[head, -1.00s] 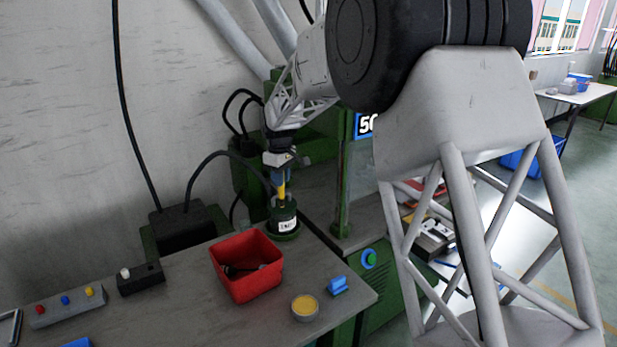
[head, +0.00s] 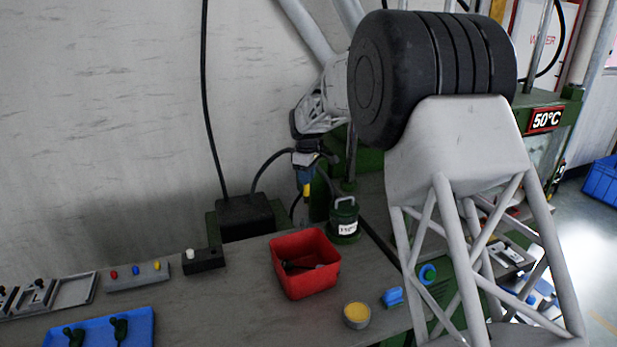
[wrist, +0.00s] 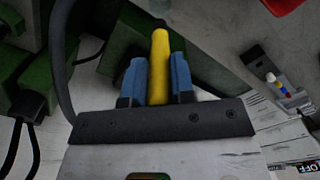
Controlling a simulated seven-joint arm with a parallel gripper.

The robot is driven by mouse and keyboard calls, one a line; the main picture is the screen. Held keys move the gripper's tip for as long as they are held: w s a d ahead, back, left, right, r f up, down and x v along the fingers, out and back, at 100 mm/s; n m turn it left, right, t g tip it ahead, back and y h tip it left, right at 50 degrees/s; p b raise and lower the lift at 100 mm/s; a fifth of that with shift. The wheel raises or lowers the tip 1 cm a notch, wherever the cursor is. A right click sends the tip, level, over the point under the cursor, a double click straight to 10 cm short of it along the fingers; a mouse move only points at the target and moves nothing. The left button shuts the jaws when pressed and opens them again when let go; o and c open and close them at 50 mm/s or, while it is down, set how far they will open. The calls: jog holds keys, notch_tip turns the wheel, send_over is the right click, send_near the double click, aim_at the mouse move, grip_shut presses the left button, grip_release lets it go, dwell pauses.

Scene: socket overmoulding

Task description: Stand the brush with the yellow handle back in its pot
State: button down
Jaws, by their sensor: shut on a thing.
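My gripper (head: 306,176) is shut on the yellow-handled brush (head: 306,189), up in the air near the wall. In the wrist view the yellow handle (wrist: 161,50) lies between the two blue fingers (wrist: 157,80). The brush's far end is hard to make out. A dark green pot (head: 344,222) with a white label and a loop on top stands at the back right of the bench. The gripper and brush are to the left of this pot and higher in the picture, apart from it.
A red bin (head: 305,280) with dark items stands in front of the pot. A tin with yellow contents (head: 356,315) and a blue piece (head: 392,297) are near the front edge. A black box (head: 245,216) with cables is against the wall.

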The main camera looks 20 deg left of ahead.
aim_at(307, 195)
jog(key=shift+f, duration=0.1)
jog(key=shift+f, duration=5.75)
jog(key=c, duration=0.9)
grip_release()
jog(key=shift+r, duration=3.85)
jog(key=shift+d, duration=0.1)
